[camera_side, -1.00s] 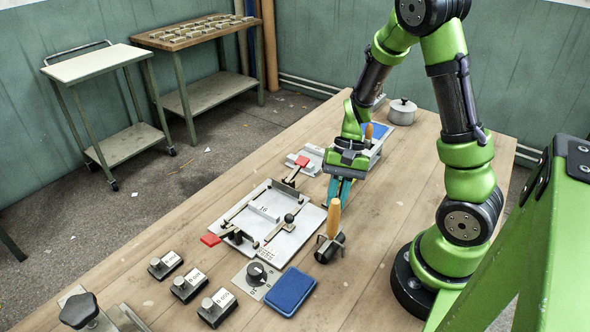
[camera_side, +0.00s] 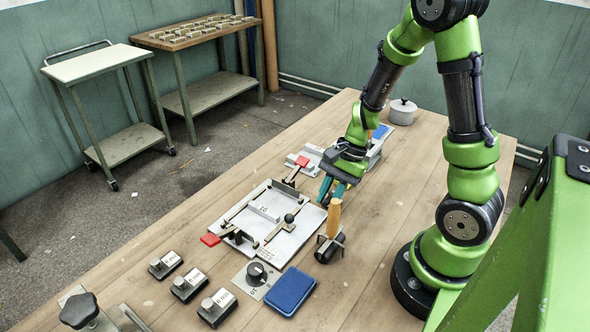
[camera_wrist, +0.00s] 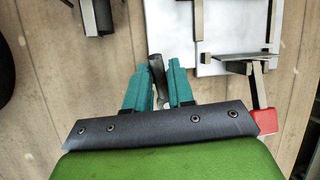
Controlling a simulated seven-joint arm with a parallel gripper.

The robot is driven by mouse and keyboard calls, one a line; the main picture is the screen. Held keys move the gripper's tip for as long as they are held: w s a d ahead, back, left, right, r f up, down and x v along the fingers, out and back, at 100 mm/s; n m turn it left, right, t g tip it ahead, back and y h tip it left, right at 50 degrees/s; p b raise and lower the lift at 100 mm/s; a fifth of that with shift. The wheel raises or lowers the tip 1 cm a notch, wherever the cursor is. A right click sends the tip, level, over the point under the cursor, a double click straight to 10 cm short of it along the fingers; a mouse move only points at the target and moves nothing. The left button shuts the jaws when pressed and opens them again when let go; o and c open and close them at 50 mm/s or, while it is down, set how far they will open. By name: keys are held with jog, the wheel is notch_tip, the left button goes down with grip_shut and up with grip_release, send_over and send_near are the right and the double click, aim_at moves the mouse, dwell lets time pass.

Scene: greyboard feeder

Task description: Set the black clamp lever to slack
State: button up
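My gripper (camera_side: 332,190) has teal fingers and hangs low over the table, between the white fixture plate (camera_side: 262,240) and the wooden-handled roller (camera_side: 333,220). In the wrist view, a dark narrow piece (camera_wrist: 157,78) shows between the fingers; I cannot tell whether they grip it, nor what it is. A short lever with a black ball knob (camera_side: 289,218) stands on the plate beside a scale strip, apart from my gripper. I cannot tell for sure that this is the black clamp lever, and the lettering is too small to read.
Red-ended clamp arms (camera_side: 210,239) sit on the plate's edges. A black dial (camera_side: 257,274), a blue pad (camera_side: 290,291), several labelled weights (camera_side: 166,264) and a black star knob (camera_side: 79,310) stand nearer the camera. A lidded pot (camera_side: 402,111) stands at the back. Bare wood lies right of the roller.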

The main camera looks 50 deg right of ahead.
jog(key=o, duration=0.3)
jog(key=v, duration=1.7)
jog(key=s+a+r+n+t+h, duration=0.1)
jog(key=a+r+n+t, duration=0.1)
jog(key=a+n, duration=0.4)
jog(key=a+r+n+t+h, duration=0.1)
jog(key=a+r+n+t, duration=0.2)
jog(key=a+n, duration=0.3)
jog(key=a+r, duration=0.1)
jog(key=a, duration=0.2)
jog(key=shift+s+n+t+h, duration=0.3)
jog(key=shift+s+h, duration=0.1)
